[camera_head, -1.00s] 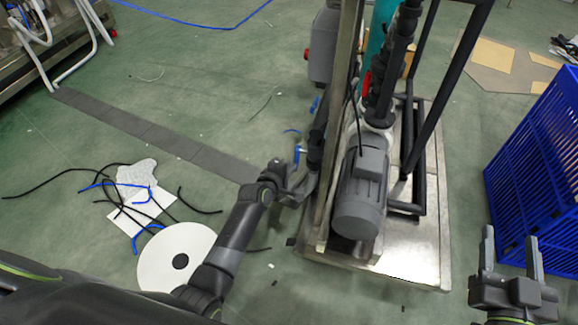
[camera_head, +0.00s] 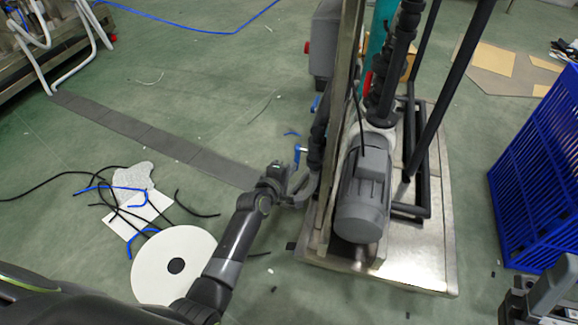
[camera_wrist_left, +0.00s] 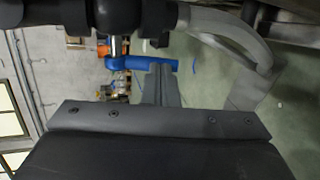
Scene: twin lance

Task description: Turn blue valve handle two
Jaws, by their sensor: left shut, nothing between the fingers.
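A blue valve handle (camera_head: 297,155) sits on dark piping at the left side of the pump skid. It also shows in the left wrist view (camera_wrist_left: 145,64) as a blue lever under a metal stem. Another small blue part (camera_head: 315,103) shows farther up the skid; no numbers are readable. My left gripper (camera_head: 291,185) is just below the nearer handle in the head view. In the left wrist view its grey fingers (camera_wrist_left: 158,78) are together, with the tips overlapping the handle; contact cannot be told. My right gripper (camera_head: 535,285) is at the bottom right, partly cut off, fingers apart.
The grey pump motor (camera_head: 362,195) stands on a metal base (camera_head: 425,255) with black pipes and a frame. A blue crate (camera_head: 540,170) stands at the right. Cables, a white disc (camera_head: 196,248) and paper lie on the floor at the left.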

